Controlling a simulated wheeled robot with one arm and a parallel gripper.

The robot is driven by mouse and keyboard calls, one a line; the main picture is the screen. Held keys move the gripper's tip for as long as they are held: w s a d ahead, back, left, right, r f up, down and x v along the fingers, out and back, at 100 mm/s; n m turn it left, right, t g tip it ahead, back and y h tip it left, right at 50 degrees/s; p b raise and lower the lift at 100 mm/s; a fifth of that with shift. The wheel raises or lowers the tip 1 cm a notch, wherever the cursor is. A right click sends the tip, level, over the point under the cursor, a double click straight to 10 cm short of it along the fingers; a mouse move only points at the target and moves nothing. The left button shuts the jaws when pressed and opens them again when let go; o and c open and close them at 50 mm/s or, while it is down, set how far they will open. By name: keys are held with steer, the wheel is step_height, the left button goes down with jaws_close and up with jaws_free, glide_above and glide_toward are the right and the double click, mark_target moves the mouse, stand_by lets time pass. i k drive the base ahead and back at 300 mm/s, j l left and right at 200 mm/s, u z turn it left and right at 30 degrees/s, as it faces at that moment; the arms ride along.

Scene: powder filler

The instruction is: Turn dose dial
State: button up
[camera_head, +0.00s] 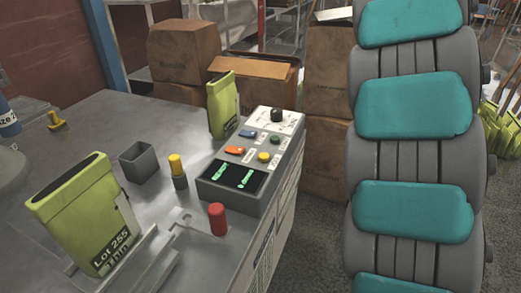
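The dose dial appears to be the black round knob (277,115) on the white top plate at the far end of the control panel (245,207). It stands upright and nothing touches it. I cannot read its scale or setting at this size. My gripper does not show in this view. Only grey and teal segments of my arm stand at the right, apart from the panel.
Blue, orange, green and yellow buttons and a dark display with green marks lie nearer than the knob. A red-capped post (217,219), a yellow-capped post (176,164), a grey cup (139,161) and green bags (88,213) stand on the metal table. Cardboard boxes (184,52) are behind.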

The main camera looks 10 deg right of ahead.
mark_target(276, 113)
steer(key=i+l+u, duration=0.5)
steer(key=l, duration=0.15)
steer(key=i+l+u, duration=0.25)
steer(key=k+l, duration=0.1)
